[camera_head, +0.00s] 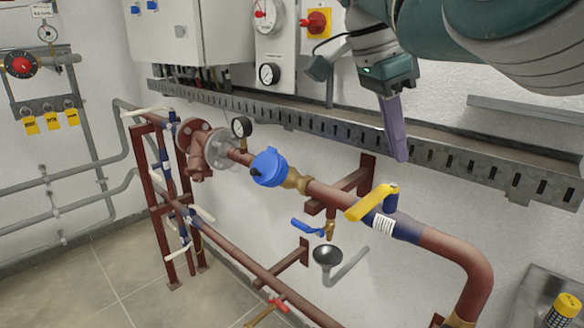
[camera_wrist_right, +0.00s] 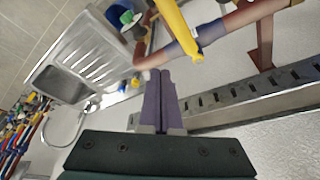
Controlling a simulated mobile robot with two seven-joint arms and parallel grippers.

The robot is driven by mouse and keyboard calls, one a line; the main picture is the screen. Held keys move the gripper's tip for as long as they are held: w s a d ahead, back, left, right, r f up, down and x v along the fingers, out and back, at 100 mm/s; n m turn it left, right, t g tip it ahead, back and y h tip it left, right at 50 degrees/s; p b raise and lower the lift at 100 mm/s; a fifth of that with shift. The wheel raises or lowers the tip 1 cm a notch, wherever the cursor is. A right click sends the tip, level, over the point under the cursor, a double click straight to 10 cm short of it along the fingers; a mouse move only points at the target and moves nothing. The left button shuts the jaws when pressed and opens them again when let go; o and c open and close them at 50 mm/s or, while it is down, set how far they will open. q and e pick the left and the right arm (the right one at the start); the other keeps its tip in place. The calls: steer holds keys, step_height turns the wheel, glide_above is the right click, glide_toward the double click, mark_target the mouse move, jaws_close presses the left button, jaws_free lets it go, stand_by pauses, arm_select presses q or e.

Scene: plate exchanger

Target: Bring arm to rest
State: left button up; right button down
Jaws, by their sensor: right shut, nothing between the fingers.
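My right gripper (camera_head: 398,146) hangs from my teal arm at the upper right of the head view, its purple fingers pointing down. The fingers are closed together and empty, in front of the grey slotted tray on the wall. The right wrist view shows the same fingers (camera_wrist_right: 159,78) side by side with nothing between them. The gripper is apart from the yellow valve handle (camera_head: 371,202), which is below and left of it. The handle also shows in the right wrist view (camera_wrist_right: 176,22). My left gripper is not in view.
A red-brown pipe (camera_head: 336,196) with a blue meter (camera_head: 268,167) runs along the wall. The slotted tray (camera_head: 300,117) spans behind my gripper. A red-and-yellow switch (camera_head: 316,22) and dial gauges are at the upper middle. A metal sink (camera_wrist_right: 88,50) shows in the right wrist view.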

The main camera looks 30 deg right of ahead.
steer(key=s+a+f+n+t, duration=0.1)
steer(key=s+f+n+t, duration=0.2)
steer(key=s+f+n, duration=1)
steer(key=s+a+n+t+y, duration=0.2)
steer(key=s+a+n+y, duration=0.2)
steer(key=s+a+n, duration=0.95)
step_height(320, 180, up, 31)
steer(key=w+m+p, duration=0.1)
steer(key=m+p, duration=0.2)
steer(key=p, duration=2.8)
steer(key=shift+w+a+p, duration=0.3)
steer(key=shift+w+p, duration=0.05)
